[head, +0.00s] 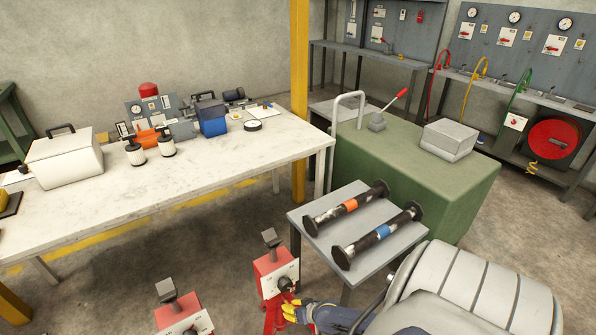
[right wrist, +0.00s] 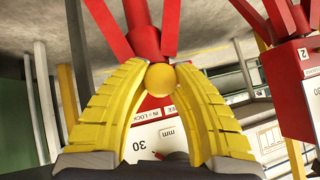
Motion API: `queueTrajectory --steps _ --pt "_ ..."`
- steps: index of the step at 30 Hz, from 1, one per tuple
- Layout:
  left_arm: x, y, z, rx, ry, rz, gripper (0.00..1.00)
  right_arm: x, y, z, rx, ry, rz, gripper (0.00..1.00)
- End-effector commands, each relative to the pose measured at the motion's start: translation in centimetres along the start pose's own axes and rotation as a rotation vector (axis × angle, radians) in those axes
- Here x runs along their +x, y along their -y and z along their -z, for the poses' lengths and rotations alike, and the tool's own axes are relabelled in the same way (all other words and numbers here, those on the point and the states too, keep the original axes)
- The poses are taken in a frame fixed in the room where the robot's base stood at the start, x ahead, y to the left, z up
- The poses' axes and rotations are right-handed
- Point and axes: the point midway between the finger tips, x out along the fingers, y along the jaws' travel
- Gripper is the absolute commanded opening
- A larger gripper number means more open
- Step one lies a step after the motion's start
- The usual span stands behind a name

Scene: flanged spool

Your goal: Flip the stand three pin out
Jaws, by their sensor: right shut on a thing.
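A red stand (head: 263,271) with a grey top stands at the lower middle of the head view, beside the small grey table. A second red stand (head: 180,317) is at the bottom edge. My right gripper (head: 291,304), with yellow fingers, is at the front of the first stand. In the right wrist view both ribbed fingers (right wrist: 160,78) are shut on a yellow ball knob (right wrist: 160,77). Behind the knob is a white label (right wrist: 155,130) with "LOCK", "30" and "mm". The pin behind the knob is hidden. My left gripper is not in view.
Two flanged spools, one orange-banded (head: 347,206) and one blue-banded (head: 378,236), lie on the small table (head: 300,222). A stand marked 2 (right wrist: 290,80) is at the right of the wrist view. A white workbench (head: 150,190) and green cabinet (head: 425,190) stand behind.

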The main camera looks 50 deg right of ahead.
Motion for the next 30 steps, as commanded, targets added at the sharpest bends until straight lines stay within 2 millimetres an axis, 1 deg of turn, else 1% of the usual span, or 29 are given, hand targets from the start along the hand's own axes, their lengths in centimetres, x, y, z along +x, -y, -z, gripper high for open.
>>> queueTrajectory --steps 2,6,7,14,23,26,30 --pt "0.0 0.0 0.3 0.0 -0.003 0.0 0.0 -0.2 -0.2 -0.4 0.0 0.005 -0.001 0.0" --pt "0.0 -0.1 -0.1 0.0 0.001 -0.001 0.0 -0.3 -0.2 -0.5 0.0 0.006 -0.002 0.0" --pt "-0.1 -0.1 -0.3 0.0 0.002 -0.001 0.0 -0.3 -0.2 -0.5 0.0 0.007 -0.002 0.26" --pt "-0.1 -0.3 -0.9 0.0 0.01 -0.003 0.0 -0.2 -0.2 -0.4 0.0 0.005 -0.002 0.53" --pt "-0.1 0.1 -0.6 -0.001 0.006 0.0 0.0 -0.3 -0.2 -0.4 0.001 0.004 -0.001 0.53" --pt "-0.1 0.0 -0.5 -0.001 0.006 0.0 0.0 -0.7 -0.1 -0.4 0.002 0.004 0.0 0.53" --pt "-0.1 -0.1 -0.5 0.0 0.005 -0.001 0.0 -2.0 -0.1 -0.5 0.003 0.004 0.0 0.53"
